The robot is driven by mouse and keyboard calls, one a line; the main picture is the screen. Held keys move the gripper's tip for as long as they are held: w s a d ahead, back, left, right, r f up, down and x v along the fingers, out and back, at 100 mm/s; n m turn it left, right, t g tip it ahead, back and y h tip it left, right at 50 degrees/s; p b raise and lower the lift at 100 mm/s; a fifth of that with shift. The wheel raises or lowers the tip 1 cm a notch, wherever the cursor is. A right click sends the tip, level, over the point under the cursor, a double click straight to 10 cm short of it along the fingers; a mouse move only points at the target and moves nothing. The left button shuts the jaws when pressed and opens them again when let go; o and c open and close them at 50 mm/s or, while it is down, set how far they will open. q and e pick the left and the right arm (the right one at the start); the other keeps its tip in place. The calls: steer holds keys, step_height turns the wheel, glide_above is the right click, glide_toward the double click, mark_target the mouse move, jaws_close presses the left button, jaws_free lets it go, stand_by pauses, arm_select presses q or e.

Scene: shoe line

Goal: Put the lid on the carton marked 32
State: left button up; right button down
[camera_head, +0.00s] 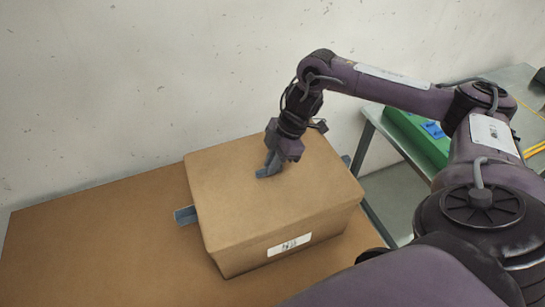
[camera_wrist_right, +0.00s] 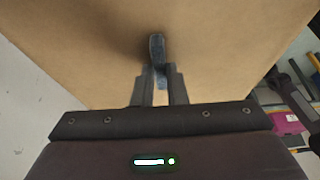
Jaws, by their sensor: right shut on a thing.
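A brown cardboard lid (camera_head: 240,190) covers the top of a brown carton (camera_head: 240,265) on the brown table. A white label (camera_head: 289,244) shows at the carton's front; its print is too small to read. I cannot tell whether the lid is fully seated. My right gripper (camera_head: 270,168) points down at the middle of the lid and is shut on its blue-grey handle (camera_head: 262,173). In the right wrist view, the jaws (camera_wrist_right: 157,78) close around the handle (camera_wrist_right: 157,48), with the lid (camera_wrist_right: 80,45) behind. My left gripper is not in view.
A blue-grey bracket (camera_head: 185,215) sticks out left of the carton. The brown table (camera_head: 90,240) is clear at the left. A green tray (camera_head: 415,135) stands on a metal table at the right. A pale wall (camera_head: 130,80) rises behind.

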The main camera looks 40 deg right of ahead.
steer(key=c, duration=1)
jaws_free()
steer(key=shift+o, duration=0.2)
step_height(320, 180, up, 7)
steer(key=p, duration=0.6)
steer(key=shift+p, duration=0.4)
